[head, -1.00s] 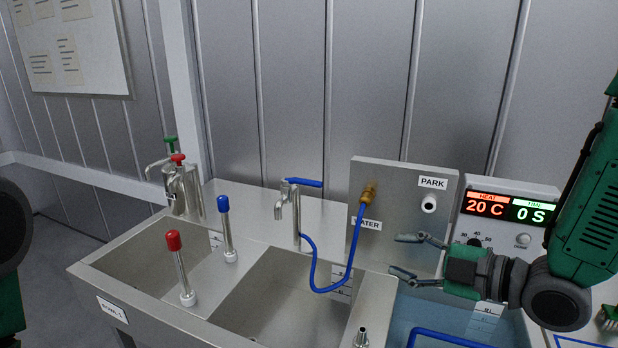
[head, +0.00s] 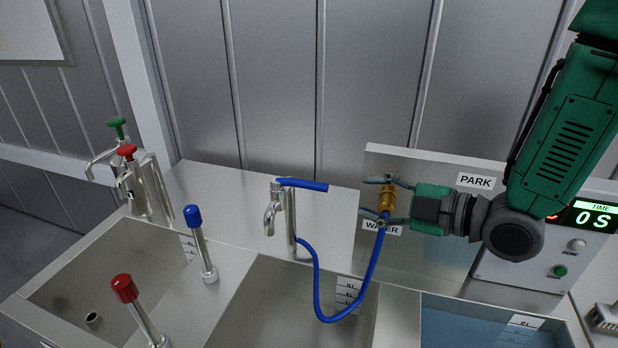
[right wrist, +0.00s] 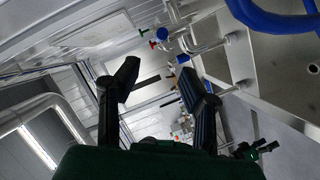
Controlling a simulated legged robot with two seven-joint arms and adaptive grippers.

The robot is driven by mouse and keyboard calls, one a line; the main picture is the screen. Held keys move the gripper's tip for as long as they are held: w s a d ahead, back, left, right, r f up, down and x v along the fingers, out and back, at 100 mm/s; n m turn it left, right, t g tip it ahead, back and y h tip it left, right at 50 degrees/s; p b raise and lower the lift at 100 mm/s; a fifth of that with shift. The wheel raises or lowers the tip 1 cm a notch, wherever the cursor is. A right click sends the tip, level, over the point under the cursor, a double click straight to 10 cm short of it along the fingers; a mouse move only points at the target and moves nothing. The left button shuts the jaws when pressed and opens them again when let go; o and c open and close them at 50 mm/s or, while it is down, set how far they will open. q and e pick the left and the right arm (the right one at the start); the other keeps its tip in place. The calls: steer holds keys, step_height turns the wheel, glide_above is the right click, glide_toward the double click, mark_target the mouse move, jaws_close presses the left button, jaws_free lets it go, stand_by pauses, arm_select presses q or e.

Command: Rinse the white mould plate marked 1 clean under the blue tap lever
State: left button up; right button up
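The tap (head: 289,215) stands behind the middle basin, with its blue lever (head: 302,184) pointing right. The white mould plate marked 1 is not in view. My right gripper (head: 364,197) is open, its fingers spread above and below the brass hose coupling (head: 387,198) in the head view. I cannot tell whether they touch it. In the right wrist view the gap between the fingers (right wrist: 158,77) looks empty.
A blue hose (head: 318,290) loops from the tap to the coupling at the WATER label (head: 381,227). A red-capped post (head: 124,289) and a blue-capped post (head: 194,218) stand by the basins. A water-filled basin (head: 460,325) and a display (head: 593,219) are at right.

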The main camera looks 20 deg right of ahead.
mark_target(325, 188)
steer(key=p+x, duration=0.1)
steer(key=x, duration=1)
steer(key=shift+w+f+p, duration=0.15)
steer(key=shift+w+p, duration=0.05)
steer(key=shift+p, duration=0.2)
steer(key=shift+w+a, duration=0.2)
steer(key=shift+w+a+f, duration=0.25)
steer(key=shift+w, duration=0.15)
jaws_close()
